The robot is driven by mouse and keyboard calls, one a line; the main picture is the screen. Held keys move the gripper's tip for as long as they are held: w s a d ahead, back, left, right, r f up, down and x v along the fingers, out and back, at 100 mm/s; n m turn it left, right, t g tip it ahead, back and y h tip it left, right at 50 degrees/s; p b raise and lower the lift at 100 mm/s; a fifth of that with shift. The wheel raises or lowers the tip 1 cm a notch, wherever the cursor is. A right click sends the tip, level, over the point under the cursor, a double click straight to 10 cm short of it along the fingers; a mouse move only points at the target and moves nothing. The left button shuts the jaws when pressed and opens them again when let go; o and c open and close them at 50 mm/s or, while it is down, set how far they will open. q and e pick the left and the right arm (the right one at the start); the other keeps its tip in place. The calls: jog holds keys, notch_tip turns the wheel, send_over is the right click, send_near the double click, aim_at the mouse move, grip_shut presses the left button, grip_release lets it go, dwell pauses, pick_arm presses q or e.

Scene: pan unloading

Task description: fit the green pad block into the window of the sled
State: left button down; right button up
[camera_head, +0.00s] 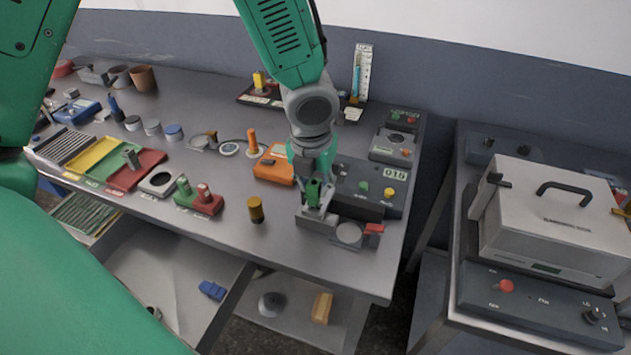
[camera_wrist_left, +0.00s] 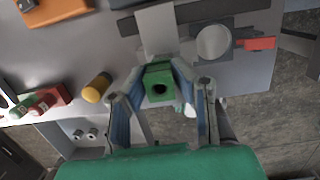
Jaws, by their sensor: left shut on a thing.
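My left gripper (camera_head: 315,196) is shut on the green pad block (camera_head: 313,190). In the left wrist view the block (camera_wrist_left: 158,86) sits between the two fingertips, with a dark round hole in its face. The gripper is over the grey fixture (camera_head: 318,222) at the front of the control box. In the wrist view a flat grey plate (camera_wrist_left: 159,38), perhaps the sled, lies just beyond the block. Its window cannot be made out, and I cannot tell whether the block touches it. My right gripper is not in view.
Beside the fixture are a round grey disc (camera_head: 349,234) and a red handle (camera_head: 373,229). An orange box (camera_head: 275,166) sits behind. The table's front edge is close.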

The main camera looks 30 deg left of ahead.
pick_arm(q)
jog(key=shift+d+p, duration=0.15)
jog(key=shift+p, duration=0.25)
dwell(0.7)
jog(key=shift+f+b, duration=0.65)
jog(key=shift+f, duration=0.9)
dwell(1.7)
jog(key=c, duration=1.3)
grip_release()
jog(key=r, duration=0.4)
jog(key=s+r, duration=0.1)
jog(key=r, duration=0.6)
jog(key=shift+s+d+r, duration=0.3)
jog(key=shift+s+r, duration=0.05)
jog(key=shift+r, duration=0.05)
